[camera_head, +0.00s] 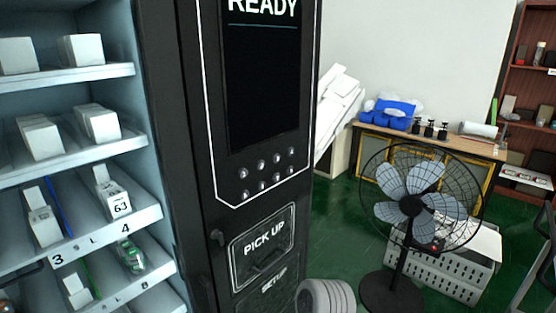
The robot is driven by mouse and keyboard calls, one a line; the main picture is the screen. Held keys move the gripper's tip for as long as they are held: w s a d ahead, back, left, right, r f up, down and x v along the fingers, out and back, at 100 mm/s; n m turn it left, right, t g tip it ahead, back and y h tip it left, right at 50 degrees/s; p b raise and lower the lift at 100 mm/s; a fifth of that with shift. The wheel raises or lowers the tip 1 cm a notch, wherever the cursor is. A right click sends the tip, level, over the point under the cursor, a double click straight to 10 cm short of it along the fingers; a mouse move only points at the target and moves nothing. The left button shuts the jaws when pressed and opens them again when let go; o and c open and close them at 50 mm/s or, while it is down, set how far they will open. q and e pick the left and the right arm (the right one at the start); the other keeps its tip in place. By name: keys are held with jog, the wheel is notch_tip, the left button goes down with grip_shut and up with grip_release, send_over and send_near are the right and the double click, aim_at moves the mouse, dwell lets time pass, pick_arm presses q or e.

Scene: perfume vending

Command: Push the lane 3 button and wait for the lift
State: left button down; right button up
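The black vending machine (160,130) fills the middle left. Its screen (264,85) reads READY. Below the screen are two rows of small round silver buttons (261,165). Their lane numbers are not readable, so I cannot tell for sure which is the lane 3 button. The pick-up door (264,244) below is marked PICK UP and looks shut. On the shelves at left, the lane label 3 (58,261) sits under a white box (44,226) in its lane.
A black standing fan (411,205) is right of the machine, before a white perforated crate (450,275). A wooden table (430,138) with blue items stands behind. A ribbed grey-white round object (325,297) is low beside the machine. Green floor shows between.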

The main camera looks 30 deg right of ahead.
grip_shut()
dwell(1.5)
